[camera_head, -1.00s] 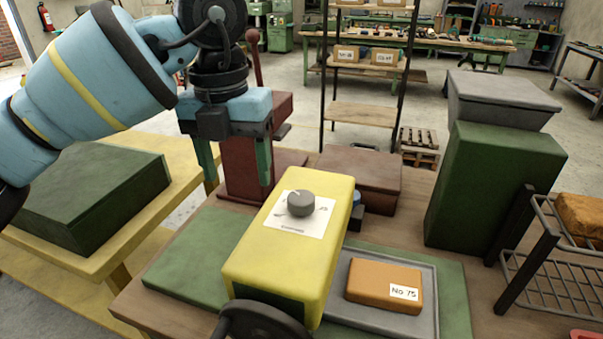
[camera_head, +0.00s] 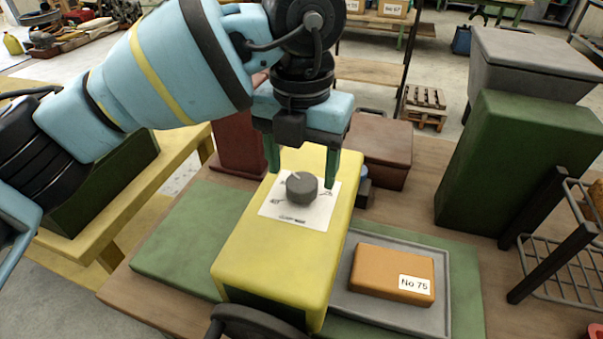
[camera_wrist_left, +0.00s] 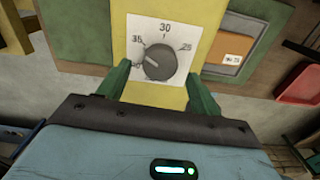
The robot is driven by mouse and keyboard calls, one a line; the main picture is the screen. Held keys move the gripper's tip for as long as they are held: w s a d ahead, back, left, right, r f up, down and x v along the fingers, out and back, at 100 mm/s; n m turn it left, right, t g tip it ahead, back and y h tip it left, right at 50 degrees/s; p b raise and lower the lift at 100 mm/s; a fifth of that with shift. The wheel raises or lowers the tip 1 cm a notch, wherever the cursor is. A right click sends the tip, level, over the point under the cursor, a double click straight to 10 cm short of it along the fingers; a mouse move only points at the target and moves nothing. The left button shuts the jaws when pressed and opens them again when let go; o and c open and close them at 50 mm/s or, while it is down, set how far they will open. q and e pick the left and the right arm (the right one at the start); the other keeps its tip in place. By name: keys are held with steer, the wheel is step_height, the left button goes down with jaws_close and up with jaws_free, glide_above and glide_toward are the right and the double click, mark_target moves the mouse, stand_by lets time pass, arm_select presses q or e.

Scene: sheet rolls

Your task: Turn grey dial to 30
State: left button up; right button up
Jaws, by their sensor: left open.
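The grey dial (camera_head: 301,188) is on a white scale label (camera_head: 313,214) on top of the yellow box (camera_head: 255,252). In the left wrist view the dial (camera_wrist_left: 160,62) has a pale pointer line aimed left, a little below the 35. The 30 is at the top of the scale and the 25 at the right; other marks are partly hidden. My left gripper (camera_head: 302,163) is open and empty, pointing down just behind the dial. In the left wrist view its green fingers (camera_wrist_left: 159,84) stand either side of the dial's near edge, apart from it. My right gripper is not in view.
An orange box labelled No 75 (camera_head: 392,272) lies in a grey tray (camera_head: 440,300) to the right. A brown box (camera_head: 386,150) stands behind. A tall green box (camera_head: 515,165) and a wire rack (camera_head: 555,250) stand at the right. A dark handwheel (camera_head: 255,322) is in front.

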mark_target(302, 187)
arm_select(q)
steer(key=shift+f, duration=1.25)
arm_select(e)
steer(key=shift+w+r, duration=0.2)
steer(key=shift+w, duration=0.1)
arm_select(q)
steer(key=shift+c, duration=0.5)
steer(key=c, duration=0.9)
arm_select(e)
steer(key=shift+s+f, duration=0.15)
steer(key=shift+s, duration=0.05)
arm_select(q)
steer(key=shift+m, duration=0.3)
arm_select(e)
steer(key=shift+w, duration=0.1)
arm_select(q)
steer(key=shift+r+m+p, duration=0.1)
steer(key=shift+m+p, duration=0.3)
steer(key=shift+m, duration=0.6)
steer(key=m, duration=0.2)
steer(key=shift+m, duration=0.3)
steer(key=m+p, duration=0.1)
steer(key=m, duration=0.5)
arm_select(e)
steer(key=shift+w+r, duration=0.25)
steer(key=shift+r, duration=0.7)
arm_select(q)
steer(key=shift+m, duration=0.4)
